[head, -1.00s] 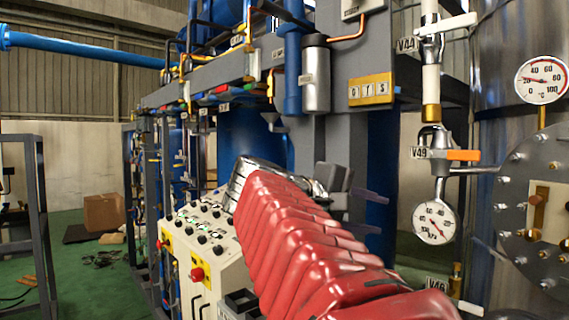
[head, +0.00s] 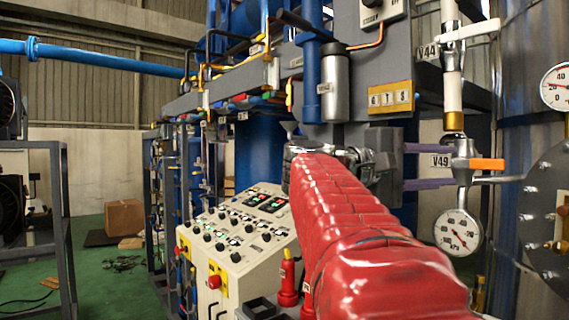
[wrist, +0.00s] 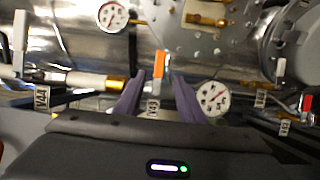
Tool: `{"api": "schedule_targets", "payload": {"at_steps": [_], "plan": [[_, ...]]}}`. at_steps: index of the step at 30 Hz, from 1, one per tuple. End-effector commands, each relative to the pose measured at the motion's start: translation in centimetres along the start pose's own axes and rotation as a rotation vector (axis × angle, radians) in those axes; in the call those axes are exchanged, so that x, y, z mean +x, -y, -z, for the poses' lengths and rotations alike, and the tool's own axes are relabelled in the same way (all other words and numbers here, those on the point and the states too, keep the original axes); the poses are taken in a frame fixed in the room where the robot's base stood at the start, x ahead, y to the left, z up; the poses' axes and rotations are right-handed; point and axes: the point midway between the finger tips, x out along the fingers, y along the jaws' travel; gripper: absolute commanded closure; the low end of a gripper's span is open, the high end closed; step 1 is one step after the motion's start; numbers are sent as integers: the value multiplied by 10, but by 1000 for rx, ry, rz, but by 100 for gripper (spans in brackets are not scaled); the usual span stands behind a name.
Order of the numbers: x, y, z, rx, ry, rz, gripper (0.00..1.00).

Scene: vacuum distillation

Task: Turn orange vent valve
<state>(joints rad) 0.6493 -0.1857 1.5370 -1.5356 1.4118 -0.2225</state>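The orange vent valve handle (head: 487,165) sticks out to the right from a metal fitting by the V49 label (head: 440,161) in the head view. In the wrist view the orange handle (wrist: 159,64) lies just beyond the fingertips, roughly between them. My gripper (head: 452,166) is open, its two purple fingers one above the other and pointing right at the valve fitting. The wrist view shows my gripper (wrist: 160,88) with its fingers apart and nothing held. I cannot tell whether a finger touches the fitting.
A round pressure gauge (head: 458,233) hangs just below the valve. The V44 valve with a white handle (head: 470,30) is above it. A large metal vessel (head: 520,110) with a second gauge (head: 556,87) stands behind at right. A control panel (head: 235,235) stands at lower left.

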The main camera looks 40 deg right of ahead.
Motion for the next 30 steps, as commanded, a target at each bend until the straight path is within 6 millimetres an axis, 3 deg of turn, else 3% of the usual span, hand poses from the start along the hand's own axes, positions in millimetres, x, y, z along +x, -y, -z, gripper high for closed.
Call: {"api": "schedule_targets", "payload": {"at_steps": [30], "plan": [[116, 0, 0, 0, 2, 1, 64]]}}
